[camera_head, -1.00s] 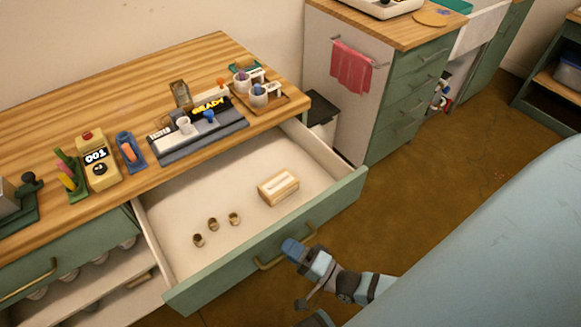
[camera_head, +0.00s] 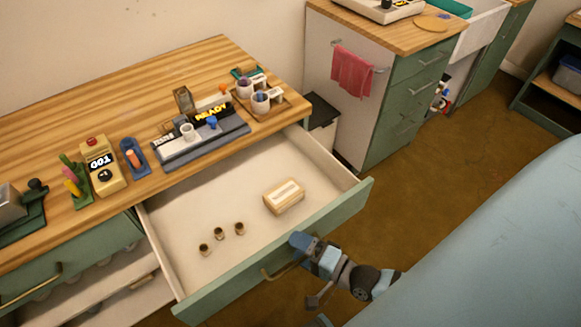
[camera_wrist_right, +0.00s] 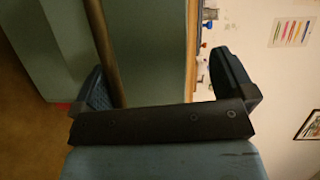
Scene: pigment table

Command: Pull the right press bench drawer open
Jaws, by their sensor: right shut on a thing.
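The right press bench drawer (camera_head: 225,265) stands far out from under the wooden bench top, with a green front and pale inside. Its brass handle (camera_head: 274,273) is on the front; in the right wrist view the bar (camera_wrist_right: 101,45) runs between the fingers, close beside the left one. My left gripper is not in view.
Inside the drawer lie a small wooden box (camera_head: 284,197) and several small brown cups (camera_head: 221,235). The bench top (camera_head: 130,85) carries a READY display unit (camera_head: 200,135) and small tools. Green cabinets (camera_head: 400,105) stand behind right. Brown floor (camera_head: 440,180) is clear right of the drawer.

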